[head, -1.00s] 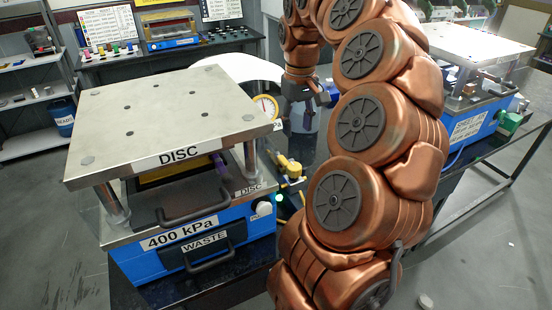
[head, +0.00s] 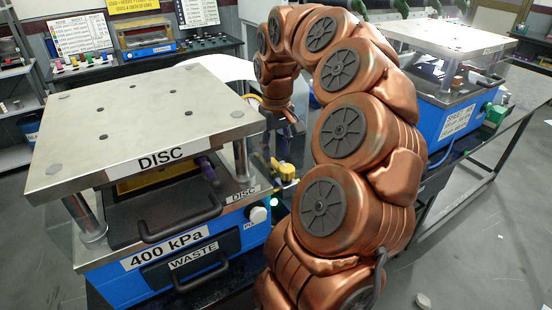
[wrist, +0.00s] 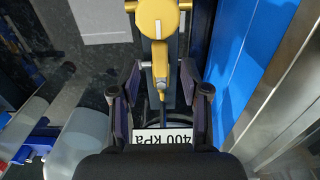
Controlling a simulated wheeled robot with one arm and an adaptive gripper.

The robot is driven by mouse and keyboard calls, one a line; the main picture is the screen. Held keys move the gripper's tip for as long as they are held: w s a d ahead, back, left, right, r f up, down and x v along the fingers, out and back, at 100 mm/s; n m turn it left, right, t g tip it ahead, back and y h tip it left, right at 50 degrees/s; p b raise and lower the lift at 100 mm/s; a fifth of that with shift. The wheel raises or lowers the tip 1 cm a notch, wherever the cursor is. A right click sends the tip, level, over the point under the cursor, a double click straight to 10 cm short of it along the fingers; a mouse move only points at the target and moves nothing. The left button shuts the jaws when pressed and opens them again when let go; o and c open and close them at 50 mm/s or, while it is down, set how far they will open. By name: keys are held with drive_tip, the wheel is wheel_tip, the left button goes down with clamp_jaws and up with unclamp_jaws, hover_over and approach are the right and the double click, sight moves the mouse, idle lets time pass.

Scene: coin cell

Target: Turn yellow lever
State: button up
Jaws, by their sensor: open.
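The yellow lever (head: 286,171) sits on the valve beside the blue DISC press, below my gripper in the head view. In the wrist view the round yellow valve top (wrist: 158,16) is at the upper middle, and the lever arm (wrist: 160,68) points down the picture between my fingers. My gripper (wrist: 160,92) is open, with one dark finger on each side of the lever's end and gaps showing on both sides. My gripper also shows in the head view (head: 291,127), small and partly hidden by my arm. I cannot tell its height over the lever.
The DISC press (head: 140,115) with its metal top plate stands close on the left. A label reading 400 kPa (wrist: 163,138) lies below the lever in the wrist view. A second blue press (head: 455,120) stands at the right.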

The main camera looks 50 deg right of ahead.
sight(276, 164)
drive_tip(key=shift+f+p, duration=0.3)
drive_tip(key=shift+f, duration=1.55)
clamp_jaws()
